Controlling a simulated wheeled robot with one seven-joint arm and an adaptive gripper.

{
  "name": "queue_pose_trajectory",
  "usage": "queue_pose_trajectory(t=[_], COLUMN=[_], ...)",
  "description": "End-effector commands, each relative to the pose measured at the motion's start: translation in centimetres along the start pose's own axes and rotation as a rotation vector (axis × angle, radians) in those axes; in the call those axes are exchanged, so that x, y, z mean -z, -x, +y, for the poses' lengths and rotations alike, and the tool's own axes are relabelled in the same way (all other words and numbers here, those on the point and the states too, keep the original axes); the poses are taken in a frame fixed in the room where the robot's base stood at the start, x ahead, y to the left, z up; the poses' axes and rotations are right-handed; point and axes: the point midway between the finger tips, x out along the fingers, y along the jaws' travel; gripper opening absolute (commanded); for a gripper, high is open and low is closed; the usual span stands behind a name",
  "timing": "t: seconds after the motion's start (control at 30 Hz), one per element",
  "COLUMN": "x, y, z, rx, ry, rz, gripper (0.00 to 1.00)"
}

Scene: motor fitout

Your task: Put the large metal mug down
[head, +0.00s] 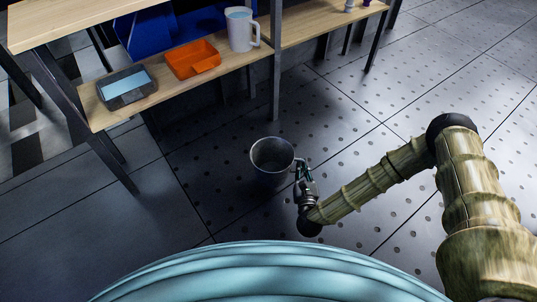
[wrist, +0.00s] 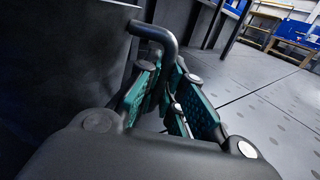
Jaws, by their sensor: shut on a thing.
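The large metal mug (head: 272,158) is dark grey and open at the top. In the head view it appears in front of the shelf unit, over the dark tiled floor, roughly upright. Its handle is on its right side. My gripper (head: 303,172) is at that handle and shut on it. In the wrist view the mug's dark wall (wrist: 55,70) fills the left side, and its curved handle (wrist: 160,36) runs down between the green-padded fingers of my gripper (wrist: 168,100). The mug's underside is hidden, so I cannot tell its height above the floor.
A wooden shelf (head: 150,108) holds a grey tray (head: 127,101) with a light blue top, an orange bin (head: 193,60) and a white jug (head: 240,30). A blue bin (head: 150,35) is behind them. Bare shelf shows between these. Metal legs support the unit. The floor (head: 420,95) on the right is clear.

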Motion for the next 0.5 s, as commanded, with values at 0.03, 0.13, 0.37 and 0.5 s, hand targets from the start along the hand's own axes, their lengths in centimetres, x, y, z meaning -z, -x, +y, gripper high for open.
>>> queue_pose_trajectory(t=[0.03, 0.13, 0.37, 0.5], x=[0.2, 0.5, 1.0, 1.3], y=[-0.4, -1.7, -6.2, -8.9], z=[0.1, 0.2, 0.9, 1.3], rx=[0.000, 0.000, -0.001, -0.001], ry=[-0.001, -0.002, -0.001, -0.001], rz=[-0.003, -0.005, -0.006, -0.005], gripper=[0.00, 0.00, 0.00, 0.00])
